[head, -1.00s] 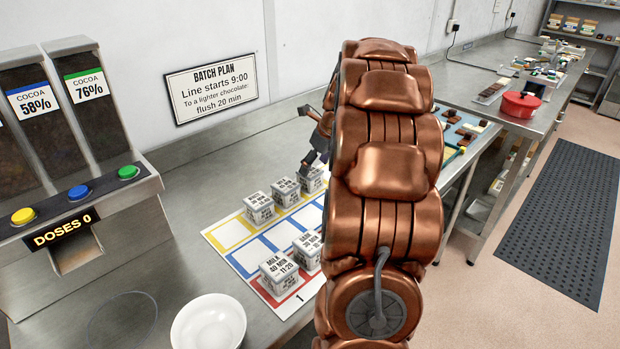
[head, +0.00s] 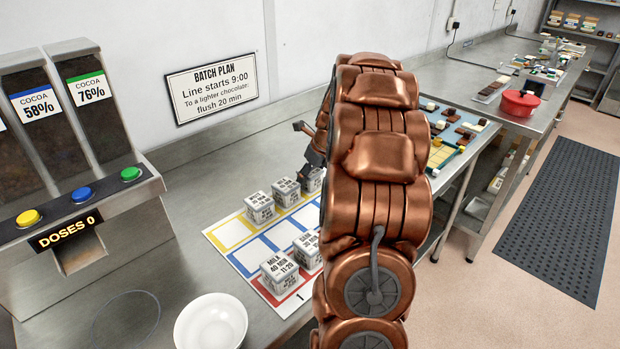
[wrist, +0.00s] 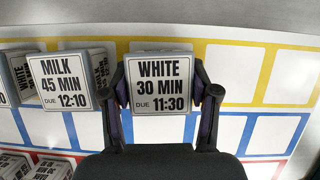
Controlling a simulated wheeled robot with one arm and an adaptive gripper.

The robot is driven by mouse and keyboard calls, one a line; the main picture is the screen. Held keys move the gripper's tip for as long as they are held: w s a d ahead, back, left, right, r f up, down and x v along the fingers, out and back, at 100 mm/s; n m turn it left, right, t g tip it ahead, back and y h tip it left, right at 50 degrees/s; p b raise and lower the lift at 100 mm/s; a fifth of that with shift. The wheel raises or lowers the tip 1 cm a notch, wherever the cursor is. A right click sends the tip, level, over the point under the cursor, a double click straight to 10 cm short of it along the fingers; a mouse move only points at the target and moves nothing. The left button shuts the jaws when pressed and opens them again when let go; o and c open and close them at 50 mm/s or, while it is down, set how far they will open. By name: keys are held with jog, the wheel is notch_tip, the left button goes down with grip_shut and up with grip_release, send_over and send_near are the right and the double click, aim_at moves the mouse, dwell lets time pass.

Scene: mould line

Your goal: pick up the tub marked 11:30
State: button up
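The tub marked 11:30 (wrist: 160,85) is a small pale tub whose top label reads "WHITE 30 MIN DUE 11:30". In the wrist view it stands between the two dark fingers of my gripper (wrist: 166,92). The fingers are spread, one on each side of the tub, with a small gap showing at the right finger. In the head view a tub (head: 312,180) at the right end of the back row is partly hidden by my arm. My gripper (head: 314,160) is just above it there.
A tub marked 12:10 (wrist: 63,82) stands close on the left. Other tubs (head: 279,268) stand on the coloured grid sheet (head: 240,259). The cells right of the 11:30 tub are empty. A white bowl (head: 211,322) and the cocoa dispenser (head: 90,215) are to the left.

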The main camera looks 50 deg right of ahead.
jog(key=c, duration=0.5)
jog(key=shift+r, duration=0.1)
notch_tip(320, 180, up, 9)
jog(key=shift+b, duration=0.7)
notch_tip(320, 180, up, 8)
jog(key=p, duration=0.6)
